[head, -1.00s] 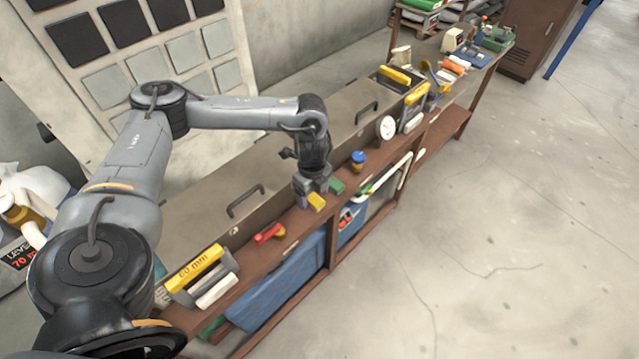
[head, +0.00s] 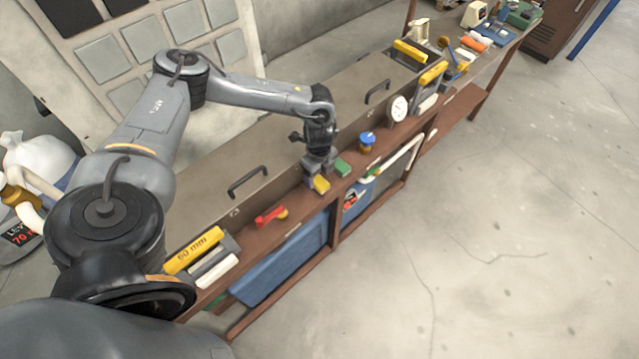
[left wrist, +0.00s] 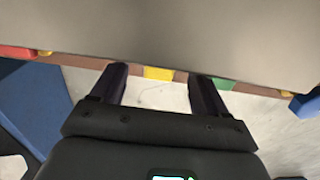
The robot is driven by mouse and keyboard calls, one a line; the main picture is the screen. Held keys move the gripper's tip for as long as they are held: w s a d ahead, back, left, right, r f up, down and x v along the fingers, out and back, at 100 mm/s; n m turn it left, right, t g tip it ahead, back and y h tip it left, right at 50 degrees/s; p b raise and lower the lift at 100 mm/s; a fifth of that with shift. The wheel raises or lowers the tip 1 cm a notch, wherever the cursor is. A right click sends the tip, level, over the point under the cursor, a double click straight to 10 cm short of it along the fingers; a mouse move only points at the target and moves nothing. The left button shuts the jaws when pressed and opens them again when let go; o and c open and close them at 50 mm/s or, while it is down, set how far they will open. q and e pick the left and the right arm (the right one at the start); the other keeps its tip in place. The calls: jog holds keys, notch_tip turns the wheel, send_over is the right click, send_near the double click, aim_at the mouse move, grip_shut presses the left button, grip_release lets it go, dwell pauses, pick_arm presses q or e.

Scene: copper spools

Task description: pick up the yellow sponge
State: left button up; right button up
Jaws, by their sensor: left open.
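The yellow sponge (head: 321,185) lies on the narrow brown shelf in front of the long grey-brown case. My left gripper (head: 318,170) is open and empty, pointing down just above and beside the sponge, partly in front of it. In the left wrist view, the sponge (left wrist: 158,73) shows beyond and between the two dark, spread fingers (left wrist: 157,82). I cannot tell how large the gap to the sponge is. My right gripper is not in view.
A green block (head: 343,168) lies close right of the sponge. A red object (head: 270,215) lies to its left, and a blue-topped jar (head: 366,142) stands farther right. The long case (head: 285,165) runs behind the shelf. Open floor lies in front.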

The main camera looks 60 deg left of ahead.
aim_at(320, 182)
pick_arm(q)
jog(key=shift+w+f, duration=0.1)
jog(key=shift+f, duration=1.5)
jog(key=shift+c, duration=0.4)
jog(key=c, duration=1)
jog(key=shift+r, duration=0.1)
jog(key=shift+c, duration=0.2)
